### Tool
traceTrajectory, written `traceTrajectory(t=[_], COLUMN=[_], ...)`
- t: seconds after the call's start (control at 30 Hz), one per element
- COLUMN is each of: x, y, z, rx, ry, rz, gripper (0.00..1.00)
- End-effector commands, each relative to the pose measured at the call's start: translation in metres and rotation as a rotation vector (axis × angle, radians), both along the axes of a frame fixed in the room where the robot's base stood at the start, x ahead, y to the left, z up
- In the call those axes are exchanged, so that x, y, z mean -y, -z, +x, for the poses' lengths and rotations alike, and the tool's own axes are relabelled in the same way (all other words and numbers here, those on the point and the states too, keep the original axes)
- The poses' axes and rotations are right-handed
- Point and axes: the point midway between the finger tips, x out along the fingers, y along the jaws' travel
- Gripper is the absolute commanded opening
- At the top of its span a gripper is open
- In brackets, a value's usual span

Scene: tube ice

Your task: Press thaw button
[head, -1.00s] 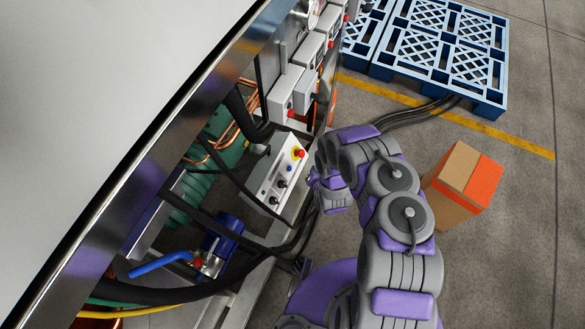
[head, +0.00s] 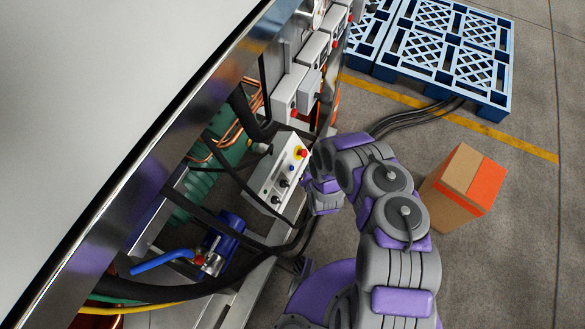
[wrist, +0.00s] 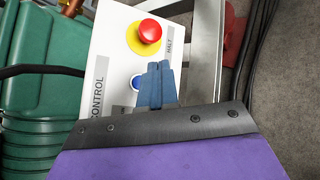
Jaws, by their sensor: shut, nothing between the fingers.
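A white control box (head: 268,179) sits at the machine's open side. It has a red push button on a yellow ring (wrist: 147,34), labelled HALT, a small blue button (wrist: 136,82) and black knobs (head: 284,183). The word CONTROL shows on its face in the wrist view. No label reading thaw can be read. My gripper (wrist: 156,84) is shut and empty, its blue-grey fingertips right beside the blue button and partly covering it. I cannot tell whether they touch the panel. In the head view my gripper (head: 312,187) is at the box's right side.
Grey boxes with red buttons (head: 288,92) line the machine above. Dark cables, a blue-handled valve (head: 163,262) and a metal frame are below and around the box. A cardboard box (head: 464,180) and blue pallets (head: 450,55) stand on the floor at right.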

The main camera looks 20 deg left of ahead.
Motion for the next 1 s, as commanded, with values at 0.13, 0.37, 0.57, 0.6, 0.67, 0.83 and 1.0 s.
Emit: traceTrajectory(t=[0.13, 0.37, 0.57, 0.6, 0.67, 0.83, 1.0], x=[-0.017, -0.038, -0.043, -0.043, -0.043, -0.043, -0.043], y=[0.013, 0.025, 0.029, 0.029, 0.029, 0.028, 0.028], z=[0.001, 0.005, 0.005, 0.005, 0.005, 0.005, 0.005], rx=[-0.005, -0.002, -0.004, -0.004, -0.004, -0.004, -0.004], ry=[0.001, 0.002, 0.001, 0.001, 0.001, 0.001, 0.001], rz=[0.001, 0.001, 0.0, 0.0, 0.0, 0.0, 0.0], gripper=[0.0, 0.0, 0.0, 0.0, 0.0, 0.0, 0.0])
